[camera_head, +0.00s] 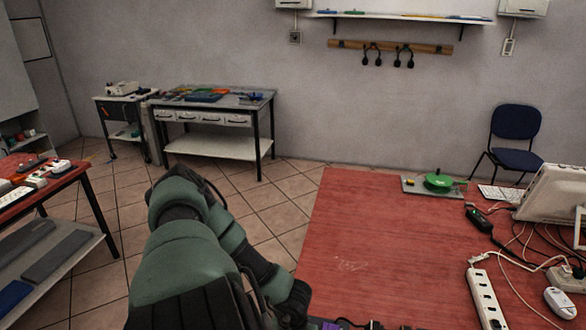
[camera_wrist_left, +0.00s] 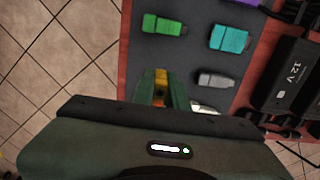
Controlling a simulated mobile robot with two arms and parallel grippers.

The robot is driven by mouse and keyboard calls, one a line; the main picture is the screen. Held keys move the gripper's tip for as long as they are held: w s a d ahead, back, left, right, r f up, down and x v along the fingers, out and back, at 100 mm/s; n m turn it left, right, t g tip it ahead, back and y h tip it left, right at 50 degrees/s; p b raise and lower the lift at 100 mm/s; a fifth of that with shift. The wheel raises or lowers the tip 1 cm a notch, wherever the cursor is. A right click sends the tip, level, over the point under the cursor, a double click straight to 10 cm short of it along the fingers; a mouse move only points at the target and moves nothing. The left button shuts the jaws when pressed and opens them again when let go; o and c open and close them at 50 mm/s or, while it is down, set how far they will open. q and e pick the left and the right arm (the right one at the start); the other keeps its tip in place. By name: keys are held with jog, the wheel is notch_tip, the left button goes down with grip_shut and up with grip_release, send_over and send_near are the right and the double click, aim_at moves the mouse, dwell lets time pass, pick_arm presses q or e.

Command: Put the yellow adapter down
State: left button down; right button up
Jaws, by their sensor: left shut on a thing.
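In the left wrist view my left gripper (camera_wrist_left: 163,92) is shut on the yellow adapter (camera_wrist_left: 161,77), which shows as a narrow yellow-orange strip between the green fingers. It is over the left part of a dark grey mat (camera_wrist_left: 185,52); I cannot tell whether the adapter touches the mat. A green adapter (camera_wrist_left: 164,25), a teal adapter (camera_wrist_left: 230,38) and a grey adapter (camera_wrist_left: 215,79) lie on the mat around it. In the head view my left arm reaches to the red table's (camera_head: 390,240) near left edge, with its gripper out of frame. My right gripper is not in view.
A black 12 V box (camera_wrist_left: 292,75) with dark cables stands right of the mat. A purple piece (camera_wrist_left: 245,2) and a whitish piece (camera_wrist_left: 204,108) show partly. A white power strip (camera_head: 485,296), cables and a monitor (camera_head: 552,192) crowd the table's right side. Its middle is clear.

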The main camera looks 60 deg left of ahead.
pick_arm(q)
jog(key=shift+f, duration=0.9)
jog(key=shift+f, duration=0.15)
jog(key=c, duration=1.4)
grip_release()
